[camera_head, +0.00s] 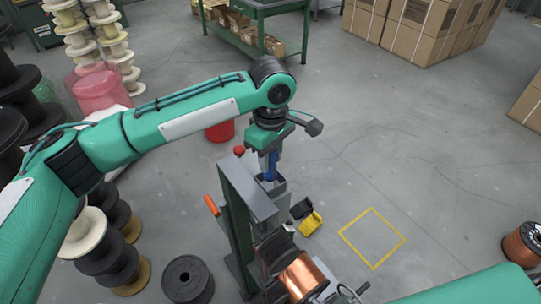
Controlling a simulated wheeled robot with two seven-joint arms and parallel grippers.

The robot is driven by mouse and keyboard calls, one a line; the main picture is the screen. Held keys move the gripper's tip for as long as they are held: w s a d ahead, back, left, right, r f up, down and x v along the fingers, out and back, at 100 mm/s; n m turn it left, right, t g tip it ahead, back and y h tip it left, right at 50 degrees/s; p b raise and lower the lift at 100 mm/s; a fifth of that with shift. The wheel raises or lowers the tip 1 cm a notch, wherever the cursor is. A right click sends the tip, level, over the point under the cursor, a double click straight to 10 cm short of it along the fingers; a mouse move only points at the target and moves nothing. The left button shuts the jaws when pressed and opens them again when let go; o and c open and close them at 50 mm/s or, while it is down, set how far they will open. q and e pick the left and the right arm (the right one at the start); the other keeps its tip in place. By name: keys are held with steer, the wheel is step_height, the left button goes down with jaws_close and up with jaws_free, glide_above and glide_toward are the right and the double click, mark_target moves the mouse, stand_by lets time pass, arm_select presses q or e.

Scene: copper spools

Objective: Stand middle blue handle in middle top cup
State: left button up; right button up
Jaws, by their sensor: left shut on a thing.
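My left gripper (269,153) points down above a dark green and grey stand (247,190) near the middle of the view. It is shut on the blue handle (271,170), which looks upright. The handle's lower end is at the mouth of a grey square cup (278,190) on the stand's far side. I cannot tell how deep in the cup it sits. Other cups and handles are hidden or too small to make out. My right arm shows only at the lower right, and its gripper is out of view.
A copper spool (301,278) sits at the stand's near end. A red ball knob (239,150) and an orange grip (211,205) stick out from the stand. A yellow bin (312,223) lies right of it. Dark spools stand at left; the floor at right is mostly clear.

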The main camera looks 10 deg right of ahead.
mark_target(271, 167)
arm_select(q)
steer(key=shift+f, duration=1.7)
steer(key=o, duration=1.1)
steer(key=shift+o, duration=0.2)
step_height(271, 167, up, 13)
steer(key=b, duration=0.3)
steer(key=shift+d+f, duration=0.1)
steer(key=shift+f, duration=0.1)
steer(key=shift+r, duration=0.55)
